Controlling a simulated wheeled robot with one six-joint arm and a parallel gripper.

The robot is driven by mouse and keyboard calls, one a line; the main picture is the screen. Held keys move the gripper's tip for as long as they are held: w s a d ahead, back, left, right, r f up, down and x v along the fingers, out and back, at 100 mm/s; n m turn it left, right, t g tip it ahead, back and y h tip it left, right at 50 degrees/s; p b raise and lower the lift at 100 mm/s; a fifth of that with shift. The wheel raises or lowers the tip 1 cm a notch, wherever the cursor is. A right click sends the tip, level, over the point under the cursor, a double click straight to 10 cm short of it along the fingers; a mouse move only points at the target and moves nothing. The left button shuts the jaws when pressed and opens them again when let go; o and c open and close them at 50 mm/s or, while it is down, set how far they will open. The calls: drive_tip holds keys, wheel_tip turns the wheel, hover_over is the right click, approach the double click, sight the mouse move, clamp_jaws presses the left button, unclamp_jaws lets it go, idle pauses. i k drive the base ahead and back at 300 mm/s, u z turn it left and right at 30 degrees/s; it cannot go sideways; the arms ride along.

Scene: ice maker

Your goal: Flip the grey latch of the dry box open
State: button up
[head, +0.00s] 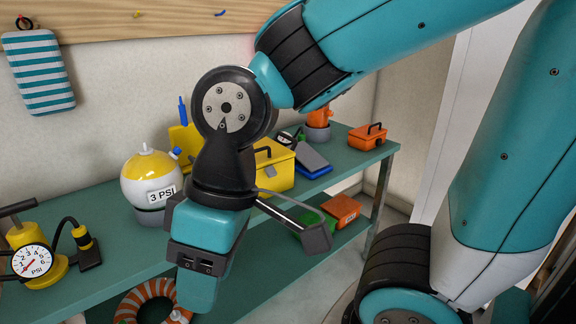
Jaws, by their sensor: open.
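My gripper (215,245) hangs in the middle of the head view, in front of the shelf unit, with its jaws open and nothing seen in them. A yellow box with a black handle (275,165) stands on the top shelf just behind my wrist and looks like the dry box. My arm hides its left part. A smaller orange box with a black handle (368,136) stands further right.
The teal shelf (125,240) holds a yellow-white sphere (150,180) marked 3 PSI, a yellow pump with a gauge (35,262) and a blue-grey device (312,162). An orange box (341,208) and a striped ring (150,300) lie below.

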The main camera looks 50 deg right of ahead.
sight(270, 171)
drive_tip(key=z, duration=1.05)
drive_tip(key=i, duration=0.25)
drive_tip(key=z, duration=1.45)
drive_tip(key=i, duration=0.8)
drive_tip(key=u, duration=1.7)
